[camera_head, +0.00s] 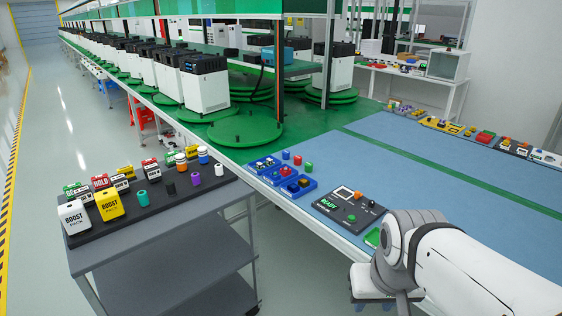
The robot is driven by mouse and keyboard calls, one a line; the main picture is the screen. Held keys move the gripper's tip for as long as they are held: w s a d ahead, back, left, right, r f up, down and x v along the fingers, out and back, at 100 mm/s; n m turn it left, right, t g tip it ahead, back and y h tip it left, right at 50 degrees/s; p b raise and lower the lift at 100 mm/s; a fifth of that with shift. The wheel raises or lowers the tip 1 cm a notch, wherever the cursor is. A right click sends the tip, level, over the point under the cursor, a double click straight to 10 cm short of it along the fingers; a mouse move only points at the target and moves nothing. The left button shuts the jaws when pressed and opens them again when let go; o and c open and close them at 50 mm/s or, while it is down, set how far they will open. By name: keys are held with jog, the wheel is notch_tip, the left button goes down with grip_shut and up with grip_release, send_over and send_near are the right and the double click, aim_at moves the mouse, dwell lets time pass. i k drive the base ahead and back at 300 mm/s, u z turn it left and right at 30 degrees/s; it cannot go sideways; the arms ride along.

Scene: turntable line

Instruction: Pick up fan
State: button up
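I cannot make out a fan for certain in this view. Blue parts trays (254,169) on the near left end of the blue-topped workbench (440,190) hold small round and square parts, too small to tell apart. My white and grey arm enters from the lower right, and its grey joint lies over the bench's near edge. My gripper's fingers do not show, so I cannot see whether they hold anything.
A grey cart (165,225) at left carries a yellow BOOST pack (109,205), a white BOOST pack (75,217), other labelled packs and small cylinders. A black READY panel (350,208) lies on the bench. Green turntables (245,131) line the back. The bench's middle is clear.

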aim_at(287, 173)
jog(key=u, duration=2.3)
jog(key=i, duration=1.2)
jog(key=z, duration=3.35)
jog(key=i, duration=1.65)
